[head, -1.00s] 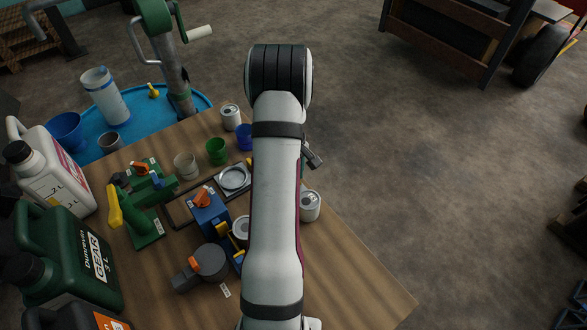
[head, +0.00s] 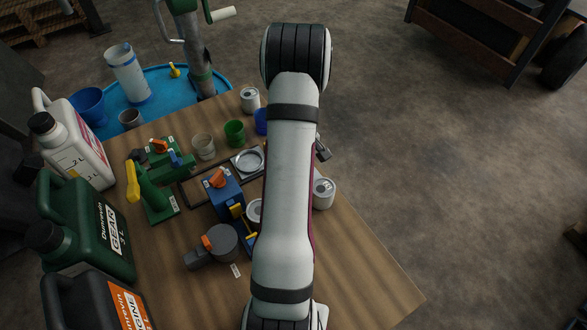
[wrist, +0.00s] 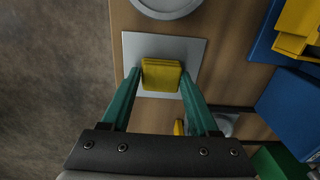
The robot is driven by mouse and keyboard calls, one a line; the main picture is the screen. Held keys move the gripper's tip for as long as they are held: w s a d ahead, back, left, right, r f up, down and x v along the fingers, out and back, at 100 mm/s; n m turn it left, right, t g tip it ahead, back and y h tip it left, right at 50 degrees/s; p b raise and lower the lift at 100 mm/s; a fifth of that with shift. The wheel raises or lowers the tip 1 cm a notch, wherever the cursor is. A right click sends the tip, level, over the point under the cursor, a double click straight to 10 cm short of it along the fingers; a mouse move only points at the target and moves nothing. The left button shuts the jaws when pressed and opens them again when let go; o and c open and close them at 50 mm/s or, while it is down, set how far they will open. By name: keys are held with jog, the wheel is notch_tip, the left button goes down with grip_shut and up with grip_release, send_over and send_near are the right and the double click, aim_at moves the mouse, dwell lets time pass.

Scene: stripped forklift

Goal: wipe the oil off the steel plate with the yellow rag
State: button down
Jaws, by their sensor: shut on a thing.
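In the wrist view the yellow rag (wrist: 160,78), a folded block, is pinched between the two green fingers of my gripper (wrist: 160,73). It is over the grey steel plate (wrist: 196,48), near the plate's middle; I cannot tell whether it presses on the plate. The plate's bare parts look pale grey, and I make out no oil on them. The rag covers part of the plate.
A white can (head: 323,193) stands right of my arm. A blue valve-like unit (head: 224,194), a grey round part (head: 222,241) and a green pump-like part (head: 152,190) are to the left. Jugs (head: 90,225) line the table's left side. Bare wood (head: 370,275) lies at front right.

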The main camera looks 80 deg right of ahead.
jog(key=shift+s+d, duration=1.1)
jog(key=shift+s, duration=0.05)
notch_tip(320, 180, up, 8)
jog(key=shift+w+a+r, duration=0.1)
jog(key=w+a+r+n, duration=0.1)
jog(key=w+a+r, duration=0.15)
jog(key=w, duration=0.45)
jog(key=w+a+r+n, duration=0.1)
jog(key=w+a+r, duration=0.15)
jog(key=w, duration=0.45)
jog(key=w+a+r+n, duration=0.1)
jog(key=w+a+r, duration=0.2)
jog(key=w+a, duration=0.2)
jog(key=w+a+r+n, duration=0.1)
jog(key=w+a+r, duration=0.2)
jog(key=w+a, duration=0.3)
jog(key=w+a+r+n, duration=0.2)
jog(key=w+a+r, duration=0.2)
jog(key=w+a, duration=0.2)
jog(key=shift+w+a+r, duration=0.1)
jog(key=shift+w+a, duration=0.1)
jog(key=shift+a, duration=1)
jog(key=s+a+r+n, duration=0.1)
jog(key=a+r+n, duration=0.2)
jog(key=a, duration=1.5)
jog(key=shift+s+r, duration=0.15)
jog(key=shift+r, duration=0.45)
